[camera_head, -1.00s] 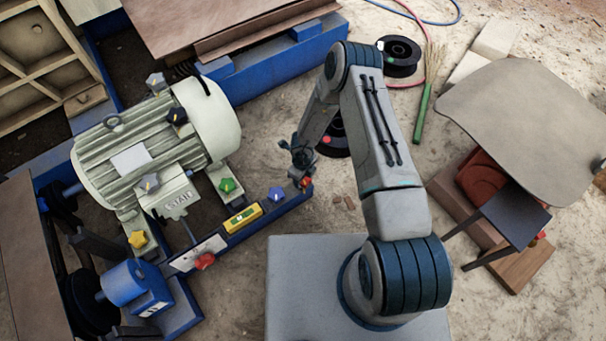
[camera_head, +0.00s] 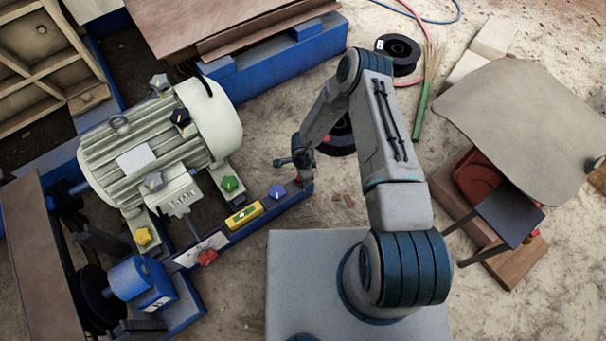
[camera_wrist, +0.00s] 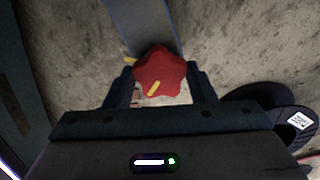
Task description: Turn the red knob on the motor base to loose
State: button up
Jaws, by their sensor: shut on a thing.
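In the wrist view a red star-shaped knob (camera_wrist: 160,72) with a yellow pointer line sits at the end of a blue-grey rail (camera_wrist: 143,18). The line slants toward the lower left. A small yellow mark shows on the rail at the knob's left. My gripper (camera_wrist: 161,80) has one finger on each side of the knob and is shut on it. In the head view my gripper (camera_head: 302,170) is at the right end of the blue motor base rail (camera_head: 240,233) and hides this knob. The grey motor (camera_head: 150,150) stands left of it.
Another red knob (camera_head: 207,257) sits lower left on the rail, near a yellow level (camera_head: 243,215) and a purple knob (camera_head: 277,192). Green (camera_head: 229,184) and yellow (camera_head: 142,236) knobs are by the motor. Black spools (camera_head: 397,54) and a stool (camera_head: 508,218) stand right.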

jog(key=n, duration=0.5)
jog(key=shift+w+d, duration=0.1)
jog(key=shift+n, duration=0.4)
jog(key=o, duration=1)
notch_tip(320, 180, up, 14)
jog(key=p, duration=0.5)
jog(key=shift+f, duration=0.1)
